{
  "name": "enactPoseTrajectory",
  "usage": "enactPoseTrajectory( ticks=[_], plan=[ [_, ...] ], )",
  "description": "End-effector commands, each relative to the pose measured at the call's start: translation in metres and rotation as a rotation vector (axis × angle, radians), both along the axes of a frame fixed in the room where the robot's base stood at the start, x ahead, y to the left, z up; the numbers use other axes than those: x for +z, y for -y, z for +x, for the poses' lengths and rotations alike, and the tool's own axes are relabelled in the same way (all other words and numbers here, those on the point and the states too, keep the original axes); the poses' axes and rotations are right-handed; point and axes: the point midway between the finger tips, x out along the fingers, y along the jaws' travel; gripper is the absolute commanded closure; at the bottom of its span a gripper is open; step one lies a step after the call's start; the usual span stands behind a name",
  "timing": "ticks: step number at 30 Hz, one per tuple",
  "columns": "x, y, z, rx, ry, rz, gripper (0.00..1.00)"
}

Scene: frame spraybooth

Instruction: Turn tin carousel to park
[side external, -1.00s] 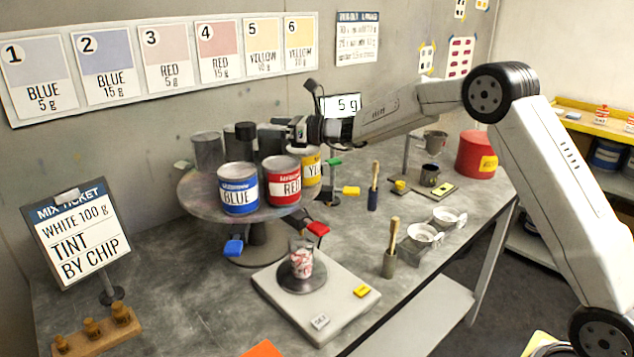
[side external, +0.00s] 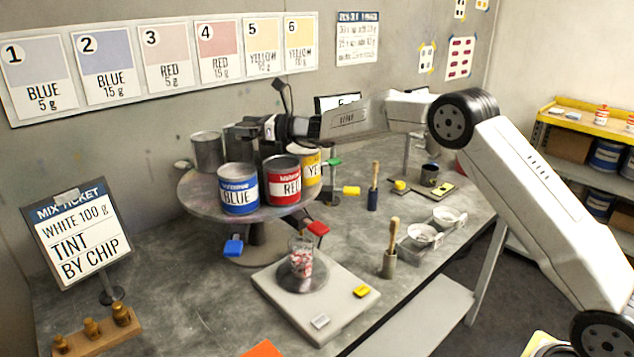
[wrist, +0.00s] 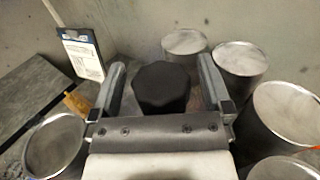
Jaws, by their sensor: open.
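The tin carousel is a round grey turntable (side external: 195,200) on a pedestal at the back left of the bench. It carries a blue tin (side external: 238,188), a red tin (side external: 283,181), a yellow tin (side external: 309,166) and a plain grey tin (side external: 207,152). My gripper (wrist: 161,95) is open above the carousel. In the wrist view a black faceted knob (wrist: 162,88) stands between its two fingers, with a gap on both sides. In the side view my gripper hides the knob.
A scale (side external: 318,300) with a glass of red and white contents (side external: 301,260) sits in front of the carousel. Blue (side external: 233,247), red (side external: 318,229) and yellow (side external: 351,190) tabs stick out near the carousel. A mix ticket sign (side external: 80,235) stands at left.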

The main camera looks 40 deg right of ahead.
Motion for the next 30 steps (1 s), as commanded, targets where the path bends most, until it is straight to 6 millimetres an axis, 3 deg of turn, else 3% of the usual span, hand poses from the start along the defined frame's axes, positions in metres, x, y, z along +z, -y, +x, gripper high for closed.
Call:
enactPoseTrajectory(
  ticks=[8, 17, 30],
  plan=[
    [0.0001, -0.0003, 0.0003, 0.0, 0.0, 0.0, 0.03],
    [0.0002, -0.0001, 0.0002, 0.0, 0.0, 0.0, 0.98],
    [0.0009, 0.0007, 0.0015, 0.06, 0.007, 0.001, 1.0]
  ],
)
